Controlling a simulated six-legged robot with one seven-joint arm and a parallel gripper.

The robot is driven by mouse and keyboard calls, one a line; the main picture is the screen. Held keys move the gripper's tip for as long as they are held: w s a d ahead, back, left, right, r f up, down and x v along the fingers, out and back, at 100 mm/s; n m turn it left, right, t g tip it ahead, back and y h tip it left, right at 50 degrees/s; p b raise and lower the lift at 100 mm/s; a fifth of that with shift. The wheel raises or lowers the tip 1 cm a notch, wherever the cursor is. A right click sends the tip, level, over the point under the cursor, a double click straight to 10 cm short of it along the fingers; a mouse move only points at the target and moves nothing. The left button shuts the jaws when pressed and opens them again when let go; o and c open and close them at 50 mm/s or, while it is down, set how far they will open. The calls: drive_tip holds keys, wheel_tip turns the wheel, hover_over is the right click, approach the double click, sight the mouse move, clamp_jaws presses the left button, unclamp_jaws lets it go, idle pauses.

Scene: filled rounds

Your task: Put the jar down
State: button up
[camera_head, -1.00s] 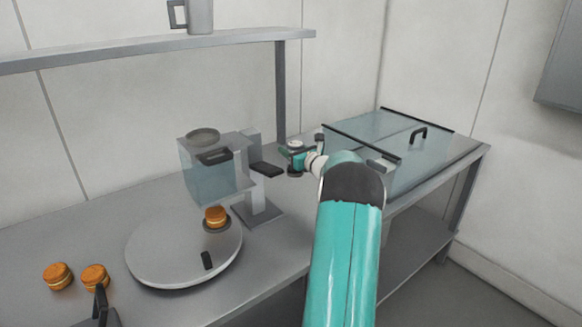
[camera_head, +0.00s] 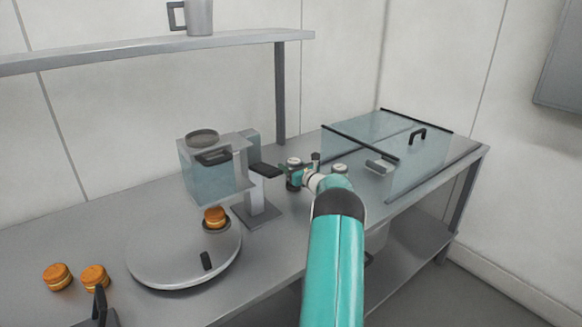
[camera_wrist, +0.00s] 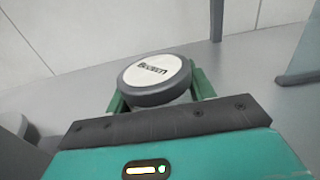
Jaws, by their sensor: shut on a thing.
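The jar (camera_head: 293,163) has a dark lid with a pale, lettered round label, which fills the middle of the wrist view (camera_wrist: 152,72). My gripper (camera_head: 296,177) is shut around it, with a green finger on each side in the wrist view (camera_wrist: 158,92). The jar looks upright over the grey counter (camera_head: 278,238), just right of the clear dispenser. Its body is mostly hidden by the fingers and lid. I cannot tell whether its base touches the counter.
The clear dispenser (camera_head: 215,172) stands left of the jar, its black handle close by. A glass-lidded case (camera_head: 425,158) is to the right. A shelf (camera_head: 150,50) hangs above.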

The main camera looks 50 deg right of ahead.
drive_tip(key=shift+f, duration=0.1)
drive_tip(key=o, duration=1.1)
drive_tip(key=v, duration=1.2)
